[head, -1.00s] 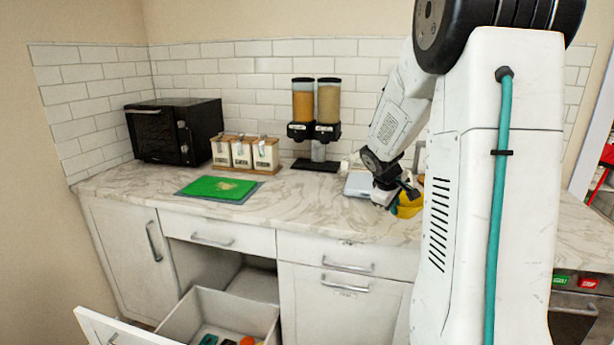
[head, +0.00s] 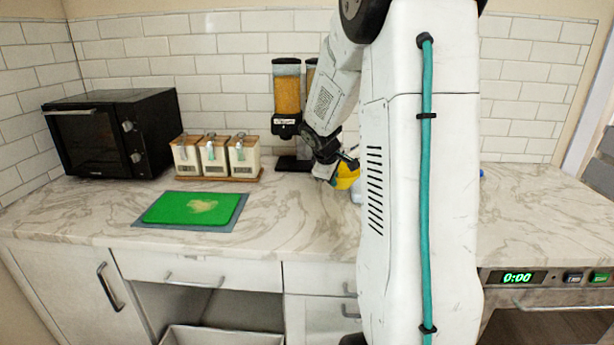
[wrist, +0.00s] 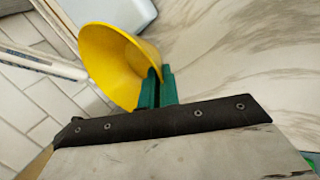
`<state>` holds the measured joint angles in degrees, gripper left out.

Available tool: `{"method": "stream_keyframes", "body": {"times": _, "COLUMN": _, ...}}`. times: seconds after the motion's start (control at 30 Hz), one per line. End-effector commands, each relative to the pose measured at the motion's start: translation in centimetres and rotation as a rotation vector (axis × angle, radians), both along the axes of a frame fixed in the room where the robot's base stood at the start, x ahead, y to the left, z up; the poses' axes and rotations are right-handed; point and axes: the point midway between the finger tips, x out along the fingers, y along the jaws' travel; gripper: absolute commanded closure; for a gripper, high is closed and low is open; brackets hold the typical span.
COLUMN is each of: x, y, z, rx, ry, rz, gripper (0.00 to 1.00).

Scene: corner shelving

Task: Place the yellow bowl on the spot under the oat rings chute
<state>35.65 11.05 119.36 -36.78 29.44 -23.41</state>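The yellow bowl (head: 346,177) is partly hidden behind my arm in the head view. In the wrist view the yellow bowl (wrist: 115,62) is tilted, with its rim between the green fingers of my gripper (wrist: 157,88). My gripper (head: 338,172) is shut on the bowl's rim, above the counter. The dispenser with orange-brown contents (head: 287,95) stands at the back wall, a black base (head: 292,163) below it. A second dispenser (head: 311,75) beside it is mostly hidden by my arm. I cannot read which chute is labelled oat rings.
Several lidded canisters (head: 213,156) stand on a wooden tray left of the dispensers. A green cutting board (head: 193,208) lies in front, and a black microwave (head: 112,133) is at the left. The counter (head: 285,225) in front of the dispensers is clear.

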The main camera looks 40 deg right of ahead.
Motion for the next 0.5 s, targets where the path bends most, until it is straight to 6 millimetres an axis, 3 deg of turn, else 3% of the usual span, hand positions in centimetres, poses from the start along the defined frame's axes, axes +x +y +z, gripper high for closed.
{"method": "stream_keyframes", "body": {"times": 0.3, "x": 7.9, "y": -2.7, "z": -0.9, "rx": 0.000, "ry": 0.000, "rz": -0.004, "gripper": 1.00}}
{"method": "stream_keyframes", "body": {"times": 0.5, "x": 11.8, "y": -4.0, "z": -1.2, "rx": -0.001, "ry": -0.001, "rz": -0.007, "gripper": 1.00}}
